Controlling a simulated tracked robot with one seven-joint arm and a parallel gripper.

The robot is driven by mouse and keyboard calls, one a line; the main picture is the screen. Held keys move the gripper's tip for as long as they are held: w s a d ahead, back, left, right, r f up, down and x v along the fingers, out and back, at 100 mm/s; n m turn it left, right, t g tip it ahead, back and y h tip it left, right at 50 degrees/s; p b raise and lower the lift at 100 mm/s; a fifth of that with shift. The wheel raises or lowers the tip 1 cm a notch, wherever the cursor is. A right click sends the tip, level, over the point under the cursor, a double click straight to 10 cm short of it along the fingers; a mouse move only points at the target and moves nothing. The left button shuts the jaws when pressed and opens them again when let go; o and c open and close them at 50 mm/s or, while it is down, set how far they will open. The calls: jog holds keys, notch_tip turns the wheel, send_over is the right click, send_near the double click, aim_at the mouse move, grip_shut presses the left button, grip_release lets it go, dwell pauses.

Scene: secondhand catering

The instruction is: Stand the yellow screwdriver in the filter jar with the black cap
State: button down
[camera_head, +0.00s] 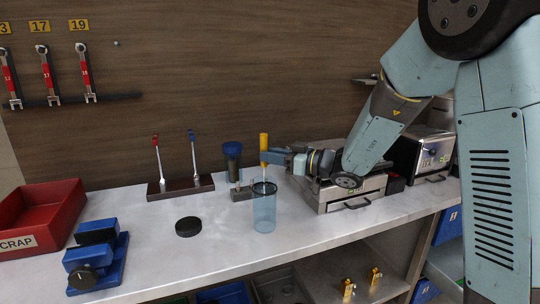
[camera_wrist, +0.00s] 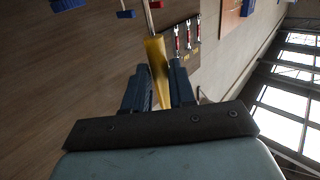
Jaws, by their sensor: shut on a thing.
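The yellow screwdriver (camera_head: 264,142) is upright in my gripper (camera_head: 271,157), handle up, above the jar. In the wrist view, its yellow handle (camera_wrist: 157,62) lies between my two blue fingers (camera_wrist: 159,82), with the thin shaft reaching away. My gripper is shut on the handle. The clear blue filter jar (camera_head: 264,213) with a dark rim stands on the counter directly below. Whether the screwdriver's tip is inside the jar's mouth is too small to tell. A black round disc, like a cap (camera_head: 188,227), lies flat on the counter left of the jar.
A blue-topped tool (camera_head: 232,150) stands in a small block just behind and left of the jar. A dark rack (camera_head: 180,187) holds a red-tipped and a blue-tipped tool. A blue device (camera_head: 97,262), a red scrap bin (camera_head: 40,208) and a metal appliance (camera_head: 345,193) flank the clear counter (camera_head: 215,250).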

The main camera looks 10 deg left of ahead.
jog(key=c, duration=0.9)
grip_release()
jog(key=shift+o, duration=0.2)
jog(key=v, duration=1.4)
jog(key=shift+s+a, duration=0.1)
jog(key=shift+a, duration=0.05)
